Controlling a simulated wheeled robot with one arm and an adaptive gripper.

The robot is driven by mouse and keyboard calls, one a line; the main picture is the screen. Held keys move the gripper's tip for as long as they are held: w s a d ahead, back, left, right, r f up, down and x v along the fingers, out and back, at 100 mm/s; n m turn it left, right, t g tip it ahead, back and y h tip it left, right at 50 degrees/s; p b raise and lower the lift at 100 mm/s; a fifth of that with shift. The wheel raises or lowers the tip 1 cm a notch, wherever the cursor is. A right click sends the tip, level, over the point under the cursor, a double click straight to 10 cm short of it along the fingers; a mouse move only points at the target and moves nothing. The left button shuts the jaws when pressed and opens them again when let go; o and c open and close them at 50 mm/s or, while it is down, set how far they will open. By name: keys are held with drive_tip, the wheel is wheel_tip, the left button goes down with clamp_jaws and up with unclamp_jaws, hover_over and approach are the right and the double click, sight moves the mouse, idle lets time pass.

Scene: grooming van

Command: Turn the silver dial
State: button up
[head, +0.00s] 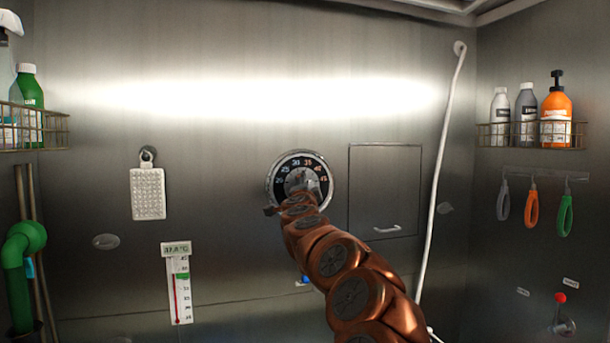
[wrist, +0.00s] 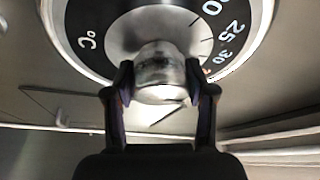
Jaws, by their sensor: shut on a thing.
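The silver dial (head: 300,172) is on the steel wall, with a dark ring of numbers around its silver middle. In the head view my copper arm covers its lower part. In the wrist view the dial's silver knob (wrist: 160,70) sits between the two dark fingers of my gripper (wrist: 160,84), which is shut on it. The ring's "°C", "20", "25" and "30" show in the wrist view, and the ring looks rotated there. In the head view my gripper (head: 299,190) is at the dial, its fingertips too small to make out.
A thermometer card (head: 178,285) with a red column and a green marker hangs below left of the dial. A hatch with a handle (head: 386,228) is to its right, then a white hose (head: 440,180). Bottle racks and coloured loops (head: 532,209) line the sides.

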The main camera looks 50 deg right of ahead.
drive_tip(key=shift+r+m+y+p, duration=0.25)
drive_tip(key=shift+m+y+p, duration=0.05)
drive_tip(key=shift+m+p, duration=0.55)
drive_tip(key=shift+f+g+p, duration=0.1)
drive_tip(key=shift+g+p, duration=0.2)
drive_tip(key=shift+g, duration=0.1)
drive_tip(key=shift+f+m, duration=0.1)
drive_tip(key=shift+m, duration=0.15)
drive_tip(key=o, duration=1.2)
drive_tip(key=shift+v, duration=6)
